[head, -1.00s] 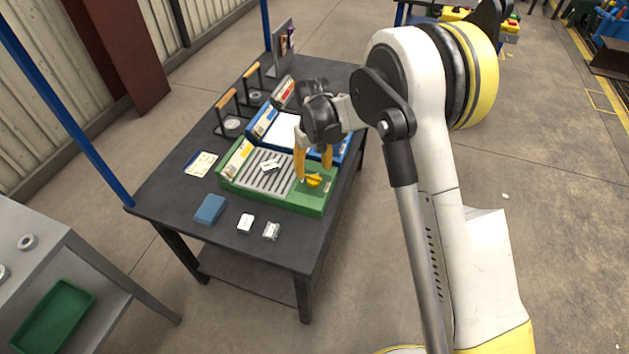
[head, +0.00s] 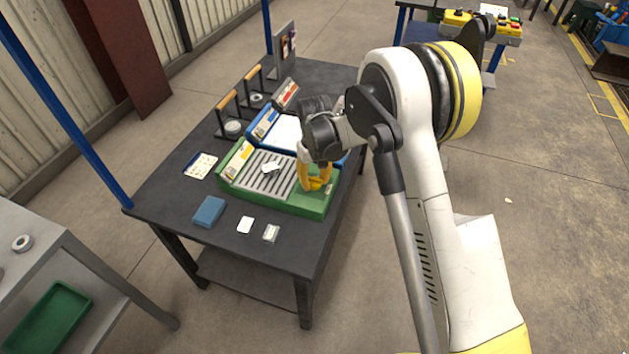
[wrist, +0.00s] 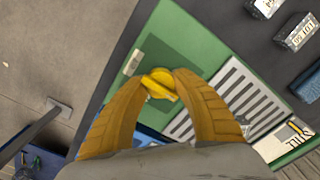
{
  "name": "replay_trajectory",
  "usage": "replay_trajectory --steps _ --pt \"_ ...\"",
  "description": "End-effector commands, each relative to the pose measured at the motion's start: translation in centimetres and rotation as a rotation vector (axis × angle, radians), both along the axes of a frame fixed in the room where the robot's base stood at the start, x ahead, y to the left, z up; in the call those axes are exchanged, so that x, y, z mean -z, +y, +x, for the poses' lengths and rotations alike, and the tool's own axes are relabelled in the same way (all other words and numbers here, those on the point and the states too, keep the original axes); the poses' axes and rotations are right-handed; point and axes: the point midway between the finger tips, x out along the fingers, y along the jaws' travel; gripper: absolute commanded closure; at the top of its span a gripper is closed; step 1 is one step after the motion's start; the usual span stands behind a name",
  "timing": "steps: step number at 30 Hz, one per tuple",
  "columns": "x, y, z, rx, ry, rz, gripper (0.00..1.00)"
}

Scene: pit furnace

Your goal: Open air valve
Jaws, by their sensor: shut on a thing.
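The air valve is a yellow knob (wrist: 159,84) on the flat end of a green panel box (head: 305,202). In the wrist view it sits between the two yellow fingertips of my gripper (wrist: 161,78), which touch it from both sides. My gripper also shows in the head view (head: 316,181), pointing down over the right end of the green box. It is shut on the knob. In the head view the fingers mostly hide the knob. A small pale label (wrist: 133,62) lies beside the knob on the green surface.
The green box has a slotted grey grille (head: 268,177) beside the knob. A blue box (head: 264,126) stands behind it on the dark table (head: 170,198). Floor is open to the right.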

Motion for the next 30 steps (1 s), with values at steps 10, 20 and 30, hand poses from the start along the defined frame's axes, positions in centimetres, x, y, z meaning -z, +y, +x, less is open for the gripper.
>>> replay_trajectory --steps 10,20,30 --pt "0.0 0.0 0.01 0.104 0.0 0.0 0.97" --pt "0.0 0.01 0.02 0.381 0.0 0.0 0.97" --pt "0.0 0.01 0.02 0.705 0.0 0.0 0.97"
